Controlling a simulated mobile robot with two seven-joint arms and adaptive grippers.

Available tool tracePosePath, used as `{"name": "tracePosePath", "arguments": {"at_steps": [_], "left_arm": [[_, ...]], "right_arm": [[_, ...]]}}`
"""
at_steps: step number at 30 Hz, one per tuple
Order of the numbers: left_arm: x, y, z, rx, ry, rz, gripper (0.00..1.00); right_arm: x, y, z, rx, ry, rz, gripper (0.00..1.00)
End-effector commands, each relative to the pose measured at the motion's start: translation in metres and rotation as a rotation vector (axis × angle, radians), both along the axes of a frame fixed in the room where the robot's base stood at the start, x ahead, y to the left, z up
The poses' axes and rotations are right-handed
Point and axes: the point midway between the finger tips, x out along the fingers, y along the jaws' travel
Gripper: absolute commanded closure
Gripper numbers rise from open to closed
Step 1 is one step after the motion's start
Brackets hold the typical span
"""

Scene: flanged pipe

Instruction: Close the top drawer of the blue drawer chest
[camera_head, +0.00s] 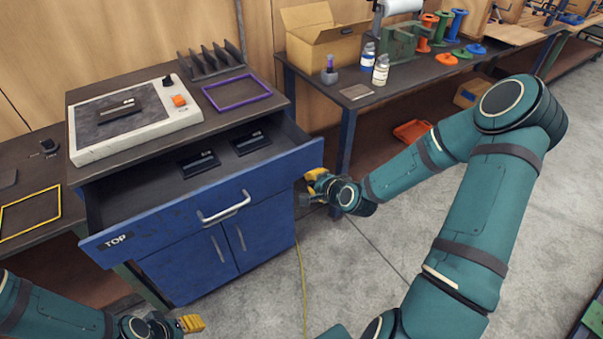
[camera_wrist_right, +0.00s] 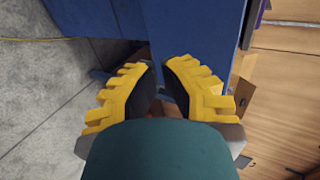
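The blue drawer chest (camera_head: 190,266) stands at centre left. Its top drawer, with front marked TOP (camera_head: 175,222) and a metal handle (camera_head: 224,208), is pulled out. Two dark flat items (camera_head: 251,142) (camera_head: 199,164) lie inside. My right gripper (camera_head: 308,187) is beside the right end of the drawer front; contact cannot be told. In the right wrist view its fingers (camera_wrist_right: 161,75) are apart with a narrow gap, nothing held, and a blue panel (camera_wrist_right: 195,28) lies beyond. My left gripper (camera_head: 195,323) is low at the front left, away from the chest; its opening is unclear.
On the chest top are a white-framed device (camera_head: 135,135), a purple frame (camera_head: 237,92) and a dark rack (camera_head: 211,62). A workbench (camera_head: 350,104) with a cardboard box (camera_head: 327,45) and bottles stands at right. A yellow cable (camera_head: 302,280) lies on the open floor.

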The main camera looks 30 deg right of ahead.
Motion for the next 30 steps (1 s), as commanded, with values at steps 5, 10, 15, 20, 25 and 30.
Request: {"name": "tracePosePath", "arguments": {"at_steps": [5, 10, 15, 20, 25, 30], "left_arm": [[-0.001, 0.000, -0.003, 0.000, 0.003, -0.002, 0.53], [-0.001, 0.000, -0.003, 0.000, 0.002, -0.002, 0.53], [-0.001, 0.000, -0.003, 0.000, 0.002, -0.002, 0.53], [-0.001, 0.000, -0.003, 0.000, 0.002, -0.002, 0.53], [-0.001, 0.000, -0.003, 0.000, 0.002, -0.002, 0.53], [-0.002, 0.000, -0.005, 0.000, 0.003, -0.002, 0.53]], "right_arm": [[0.031, 0.002, -0.013, 0.000, -0.003, 0.001, 1.00], [0.051, 0.002, -0.012, 0.001, -0.001, 0.001, 1.00], [0.060, 0.002, -0.012, 0.000, 0.000, 0.000, 1.00], [0.061, 0.002, -0.012, 0.000, 0.000, 0.000, 1.00], [0.061, 0.002, -0.012, 0.000, 0.000, 0.000, 1.00], [0.067, 0.002, -0.012, -0.001, -0.002, 0.000, 1.00]]}}
